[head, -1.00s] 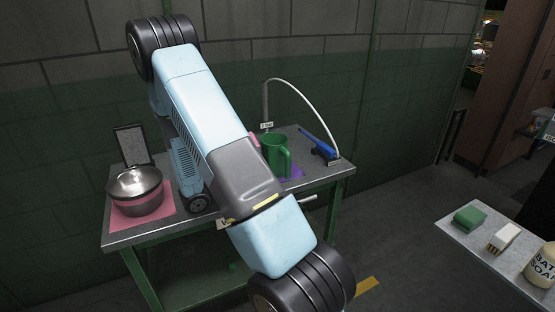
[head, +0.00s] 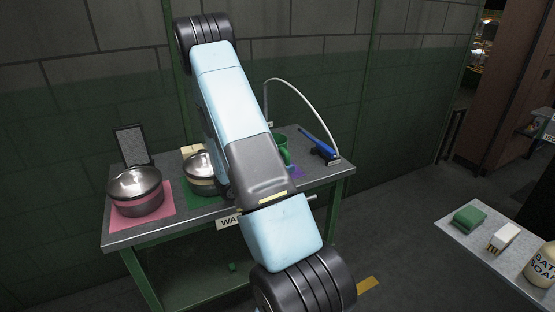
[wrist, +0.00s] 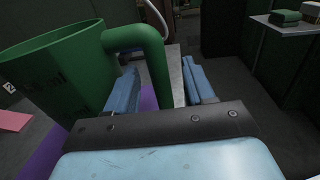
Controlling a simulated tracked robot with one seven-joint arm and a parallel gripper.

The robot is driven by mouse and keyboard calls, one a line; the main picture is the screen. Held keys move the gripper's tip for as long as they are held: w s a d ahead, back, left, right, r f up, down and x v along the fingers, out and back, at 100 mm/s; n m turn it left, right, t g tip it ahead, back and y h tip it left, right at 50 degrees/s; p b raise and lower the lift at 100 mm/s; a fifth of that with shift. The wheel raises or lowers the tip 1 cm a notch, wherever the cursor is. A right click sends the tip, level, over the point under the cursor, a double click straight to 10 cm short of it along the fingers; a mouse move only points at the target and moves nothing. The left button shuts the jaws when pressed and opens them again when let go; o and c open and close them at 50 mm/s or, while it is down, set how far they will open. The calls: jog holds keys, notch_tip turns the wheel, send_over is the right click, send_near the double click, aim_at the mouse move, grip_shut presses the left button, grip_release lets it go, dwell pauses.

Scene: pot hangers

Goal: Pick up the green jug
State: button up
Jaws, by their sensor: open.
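The green jug (head: 283,152) stands on the table, mostly hidden behind my arm in the head view. In the wrist view the jug (wrist: 62,68) fills the upper left, with dark lettering on its side and its thick curved handle toward the right. My gripper (wrist: 160,68) is open, one blue finger on each side of the handle's lower, downward part in that view. I cannot tell whether either finger touches the handle. My gripper is hidden behind my arm in the head view.
A pot (head: 136,187) sits on a pink mat, and another pot (head: 199,170) on a green mat. A purple mat (head: 298,172) lies by the jug. A blue tool (head: 319,146) and an arching white hose (head: 303,92) are right of it. A side table (head: 490,240) holds small items.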

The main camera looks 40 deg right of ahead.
jog(key=shift+s+d, duration=0.15)
jog(key=shift+d, duration=0.85)
jog(key=shift+c, duration=0.4)
grip_shut()
